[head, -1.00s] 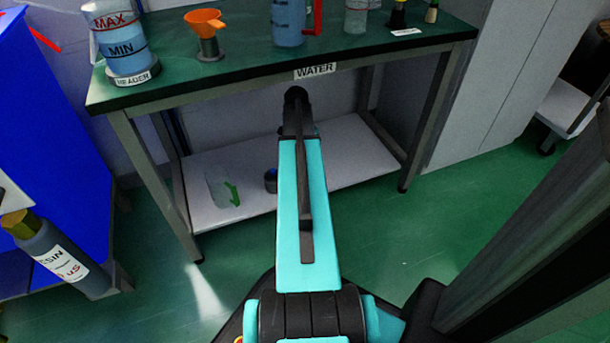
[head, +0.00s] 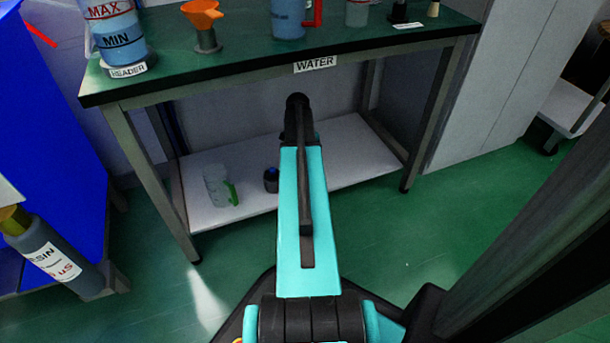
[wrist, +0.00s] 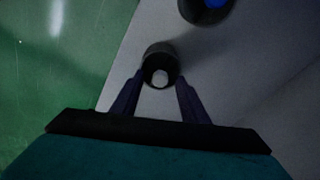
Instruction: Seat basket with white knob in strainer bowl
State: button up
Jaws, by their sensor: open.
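In the wrist view a dark round basket with a white knob (wrist: 160,78) stands on the pale shelf (wrist: 118,88). My gripper (wrist: 160,80) is open, with one finger on each side of the basket's near part. I cannot tell whether the fingers touch it. A second dark round piece with a blue centre (wrist: 206,9) sits at the top edge of the wrist view. A dark cup with a blue top (head: 271,180) also shows on the lower shelf in the head view. My arm hides the basket and gripper there. I cannot identify the strainer bowl in either view.
A clear jug with a green handle (head: 218,186) stands on the lower shelf (head: 345,160). The green bench top (head: 245,53) above holds a header tank (head: 118,35), an orange funnel (head: 204,14) and other vessels.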

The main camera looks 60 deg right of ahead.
jog(key=shift+d+f, duration=0.1)
jog(key=shift+f, duration=0.5)
grip_shut()
